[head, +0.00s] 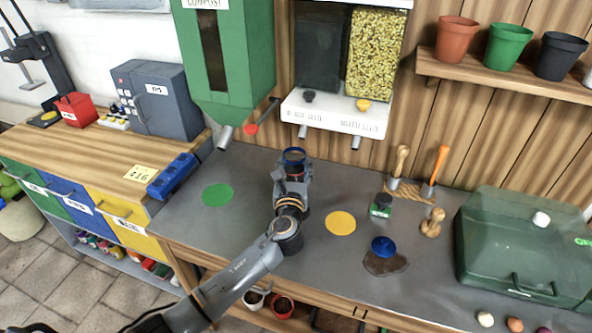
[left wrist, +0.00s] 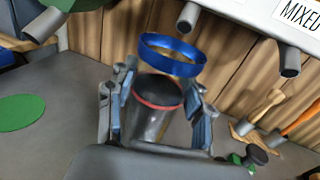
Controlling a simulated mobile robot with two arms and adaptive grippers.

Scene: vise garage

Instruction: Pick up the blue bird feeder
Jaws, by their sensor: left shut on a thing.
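The blue bird feeder (head: 293,151) appears as a clear tube with a blue top ring, upright between the fingers of my left gripper (head: 292,174) above the grey worktop. In the left wrist view the feeder (left wrist: 172,55) shows its blue ring, with a dark cylindrical part edged in red below. The left gripper (left wrist: 157,108) has a finger on each side of it and is shut on it. The feeder's lower end is hidden, so I cannot tell its clearance from the worktop. My right gripper is not in view.
Seed dispensers (head: 335,115) and a green compost hopper (head: 228,60) hang behind. A green disc (head: 217,195) and yellow disc (head: 340,223) lie on the worktop. A blue round piece (head: 384,246) sits on a brown patch. A green lidded box (head: 525,245) occupies the right.

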